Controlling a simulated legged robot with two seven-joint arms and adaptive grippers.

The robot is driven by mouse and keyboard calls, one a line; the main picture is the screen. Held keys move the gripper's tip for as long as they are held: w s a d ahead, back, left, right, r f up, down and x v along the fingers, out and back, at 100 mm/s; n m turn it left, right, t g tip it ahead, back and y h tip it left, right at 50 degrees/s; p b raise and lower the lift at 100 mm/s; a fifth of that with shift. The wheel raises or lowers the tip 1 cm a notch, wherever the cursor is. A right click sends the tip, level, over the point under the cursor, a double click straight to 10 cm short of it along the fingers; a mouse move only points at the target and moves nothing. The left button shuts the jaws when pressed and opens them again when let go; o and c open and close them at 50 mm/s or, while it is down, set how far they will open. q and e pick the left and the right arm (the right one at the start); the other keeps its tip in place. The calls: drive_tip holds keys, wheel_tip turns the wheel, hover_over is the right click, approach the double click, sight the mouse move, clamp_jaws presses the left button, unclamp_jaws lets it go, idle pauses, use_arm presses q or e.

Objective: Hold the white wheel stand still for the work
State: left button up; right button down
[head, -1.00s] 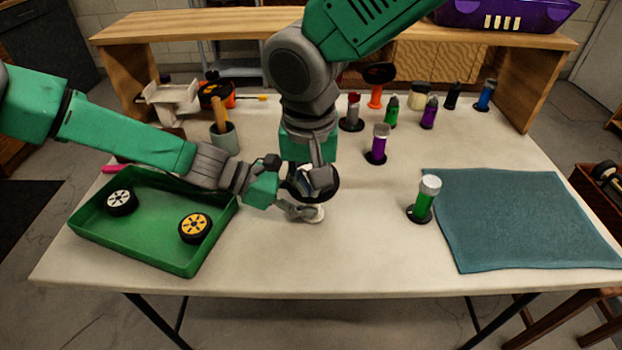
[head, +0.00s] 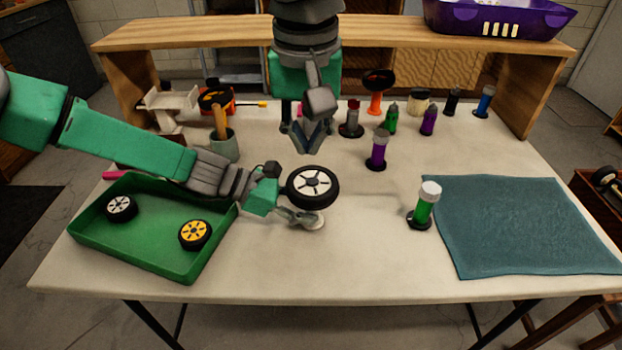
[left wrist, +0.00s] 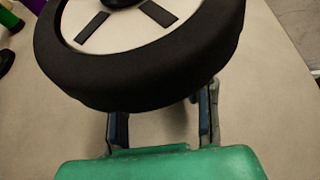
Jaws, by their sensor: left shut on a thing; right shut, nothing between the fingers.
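The white wheel stand shows in the head view only as a pale round base (head: 314,222); its upper part is hidden under a black wheel with a white hub (head: 298,200). My left gripper (head: 300,216) is shut on the stand, low down beneath the wheel. In the left wrist view the wheel (left wrist: 150,88) covers the stand, and my left fingers (left wrist: 163,120) reach under the tyre. My right gripper (head: 307,138) is shut and empty, behind the wheel and apart from it.
A green tray (head: 150,250) with a white-hubbed wheel (head: 121,207) and a yellow-hubbed wheel (head: 195,234) is at left. A green-and-white bottle (head: 424,206) stands right, beside a teal mat (head: 530,225). Several bottles and tools line the back.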

use_arm(q)
drive_tip(key=o, duration=1.2)
drive_tip(key=shift+c, duration=0.2)
drive_tip(key=v, duration=1.2)
drive_tip(key=shift+a+f, duration=0.1)
